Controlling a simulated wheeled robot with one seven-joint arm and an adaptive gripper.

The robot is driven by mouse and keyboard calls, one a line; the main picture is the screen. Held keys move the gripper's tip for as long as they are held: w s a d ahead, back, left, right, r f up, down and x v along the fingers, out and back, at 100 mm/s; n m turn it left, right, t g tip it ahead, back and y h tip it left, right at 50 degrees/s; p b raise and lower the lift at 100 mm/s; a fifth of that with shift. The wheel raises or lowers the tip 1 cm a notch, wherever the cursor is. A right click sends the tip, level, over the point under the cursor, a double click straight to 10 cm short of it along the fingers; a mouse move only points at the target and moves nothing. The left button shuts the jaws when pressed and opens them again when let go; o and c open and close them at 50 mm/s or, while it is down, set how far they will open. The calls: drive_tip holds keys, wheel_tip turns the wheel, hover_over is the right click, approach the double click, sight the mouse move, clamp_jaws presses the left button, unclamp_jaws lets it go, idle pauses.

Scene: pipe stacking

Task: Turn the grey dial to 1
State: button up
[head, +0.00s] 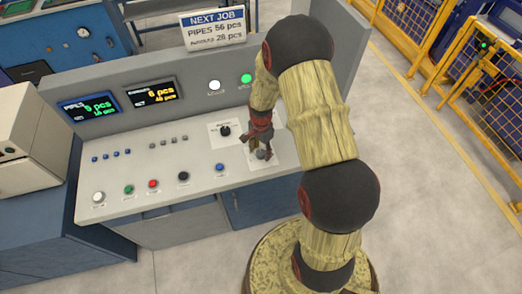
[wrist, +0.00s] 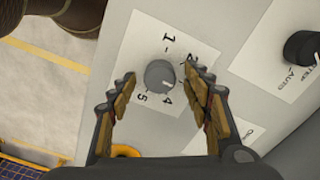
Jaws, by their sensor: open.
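The grey dial (wrist: 159,74) is a small round knob on a white plate (wrist: 150,30) printed with numbers around it. In the wrist view 1, 2, 4 and 5 can be read, and my right finger covers the spot between 2 and 4. I cannot make out clearly where the dial points. My gripper (wrist: 159,72) is open, with one finger on each side of the dial and a visible gap to it. In the head view my gripper (head: 260,138) is at the right end of the console, pointing down just above the dial (head: 263,154).
Several push buttons, including a blue one (head: 220,167), line the console (head: 150,200). An upright panel with two displays (head: 150,92) stands behind.

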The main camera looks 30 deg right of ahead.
drive_tip(key=shift+c, duration=0.9)
drive_tip(key=c, duration=1)
drive_tip(key=shift+n, duration=0.3)
drive_tip(key=n, duration=0.4)
drive_tip(key=shift+n+b, duration=0.3)
drive_tip(key=shift+b, duration=0.1)
drive_tip(key=n, duration=0.4)
drive_tip(key=shift+n, duration=0.3)
drive_tip(key=n+b, duration=0.1)
drive_tip(key=n, duration=0.4)
drive_tip(key=shift+w, duration=0.1)
drive_tip(key=n, duration=0.5)
drive_tip(key=shift+r, duration=0.1)
